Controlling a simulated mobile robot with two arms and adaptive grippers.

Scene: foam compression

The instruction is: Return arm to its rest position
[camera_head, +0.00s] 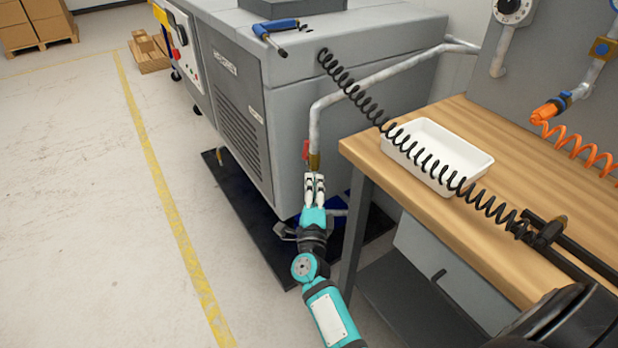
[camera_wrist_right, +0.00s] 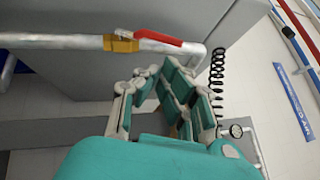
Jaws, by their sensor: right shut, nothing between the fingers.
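My right gripper (camera_head: 314,180), with teal and white fingers, is shut and empty. In the head view it points away from me, between the grey machine and the wooden workbench. Its fingertips appear just below the lower end of a metal pipe with a brass fitting (camera_head: 314,161) and a red valve handle (camera_head: 305,149). I cannot tell whether they touch. In the wrist view the gripper (camera_wrist_right: 168,72) shows in front of the pipe, whose red handle (camera_wrist_right: 157,40) and brass fitting (camera_wrist_right: 121,43) lie just beyond the fingers. My left gripper is not in view.
The grey machine (camera_head: 238,115) stands on a dark mat left of the arm. The wooden workbench (camera_head: 410,190) stands close on the right, with a white tray (camera_head: 481,160). A black coiled hose (camera_head: 371,108) crosses over it.

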